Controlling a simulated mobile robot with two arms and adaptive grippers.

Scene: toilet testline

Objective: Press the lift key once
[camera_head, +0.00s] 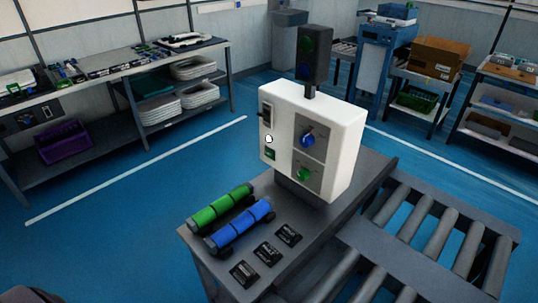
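A white control box (313,139) stands on a grey bench in the middle of the view. Its front has a blue knob (307,140), a green knob (303,174), a small white round spot (269,139), a dark part at upper left and a small green part at lower left. Three small black keys (268,253) lie in a slanting row on the bench in front of the box. Their labels are too small to read, so I cannot tell which thing is the lift key. Neither of my grippers is in view.
A green roller (221,207) and a blue roller (240,227) lie left of the keys on the grey bench (323,225). A dark signal light (313,56) rises above the box. A roller conveyor (437,232) adjoins at right. Blue floor is open at left.

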